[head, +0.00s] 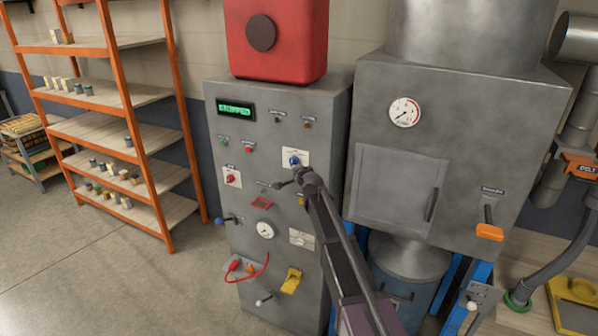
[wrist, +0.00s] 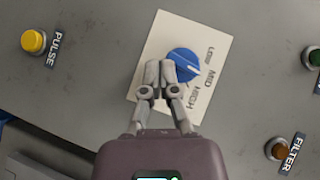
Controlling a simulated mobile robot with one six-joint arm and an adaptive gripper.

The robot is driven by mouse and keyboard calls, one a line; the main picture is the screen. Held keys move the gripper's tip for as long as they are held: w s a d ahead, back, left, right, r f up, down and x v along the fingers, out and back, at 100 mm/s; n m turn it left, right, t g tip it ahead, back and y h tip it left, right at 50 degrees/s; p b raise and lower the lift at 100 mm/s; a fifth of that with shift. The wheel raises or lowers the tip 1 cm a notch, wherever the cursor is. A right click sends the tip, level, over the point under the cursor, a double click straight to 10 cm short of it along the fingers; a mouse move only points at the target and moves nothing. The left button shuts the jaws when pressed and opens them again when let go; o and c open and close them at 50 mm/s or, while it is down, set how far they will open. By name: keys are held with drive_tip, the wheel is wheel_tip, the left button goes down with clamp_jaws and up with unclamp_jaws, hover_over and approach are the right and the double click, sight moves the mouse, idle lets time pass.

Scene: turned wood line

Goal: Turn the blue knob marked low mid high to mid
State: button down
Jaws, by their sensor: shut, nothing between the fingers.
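The blue knob (wrist: 184,62) sits on a pale plate (wrist: 150,38) marked LOW, MID and HIGH in the wrist view. A white line on the knob points toward the lower right, roughly toward MID; its exact setting is hard to tell. In the head view the knob (head: 294,161) is on the grey cabinet, just above my gripper (head: 279,186). In the wrist view my gripper (wrist: 161,69) is shut and empty, its fingertips at the knob's left edge and partly covering it. I cannot tell whether they touch.
On the grey panel around it are a yellow PULSE button (wrist: 33,41), a FILTER button (wrist: 277,149) and a green button (wrist: 316,57). In the head view a red knob (head: 231,177) is to the left and a blue-tipped lever (head: 220,221) lower left.

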drive_tip(key=shift+d, duration=0.1)
drive_tip(key=s+d+f+b, duration=0.2)
drive_tip(key=s+d, duration=0.5)
drive_tip(key=s, duration=0.3)
drive_tip(key=shift+s, duration=0.4)
drive_tip(key=shift+d, duration=0.1)
idle(0.3)
